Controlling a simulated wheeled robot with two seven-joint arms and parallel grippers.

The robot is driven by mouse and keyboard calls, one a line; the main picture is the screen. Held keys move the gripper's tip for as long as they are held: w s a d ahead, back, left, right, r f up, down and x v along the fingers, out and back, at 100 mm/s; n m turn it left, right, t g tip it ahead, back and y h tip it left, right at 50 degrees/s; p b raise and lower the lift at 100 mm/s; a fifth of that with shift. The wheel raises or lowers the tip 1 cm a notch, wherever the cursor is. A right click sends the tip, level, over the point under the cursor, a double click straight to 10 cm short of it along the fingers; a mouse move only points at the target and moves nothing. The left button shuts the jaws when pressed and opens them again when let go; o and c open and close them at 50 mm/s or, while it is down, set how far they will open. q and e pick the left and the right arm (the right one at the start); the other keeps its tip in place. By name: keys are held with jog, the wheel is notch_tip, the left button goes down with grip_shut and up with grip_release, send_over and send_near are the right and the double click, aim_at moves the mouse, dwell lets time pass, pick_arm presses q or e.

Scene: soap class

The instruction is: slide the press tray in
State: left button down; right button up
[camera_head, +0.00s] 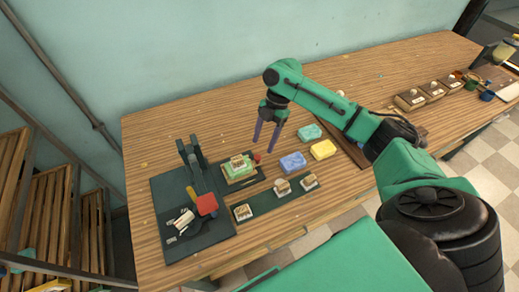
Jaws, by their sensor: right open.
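The press (195,170) stands on a dark base plate (170,200) at the left of the table, with a red-ended lever (207,204) leaning forward. The press tray (230,189) lies just right of the press. It carries a green soap bar (239,174) with a small wooden-topped stamp (238,161) on it. A red knob (257,158) sits at the tray's right end. My right gripper (265,144) is open and empty, fingers pointing down, above and slightly right of the knob. Whether it touches the knob is unclear. My left gripper is out of view.
A dark strip with several stamps (281,185) lies in front of the tray. Blue (293,162), yellow (323,149) and teal (310,132) soaps lie to the right. White pieces (181,221) lie on the press base. Boxes (410,100) stand far right.

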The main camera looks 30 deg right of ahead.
aim_at(258, 156)
jog(key=x, duration=0.5)
jog(key=shift+f, duration=0.1)
grip_shut()
jog(key=shift+w, duration=0.1)
dwell(1.1)
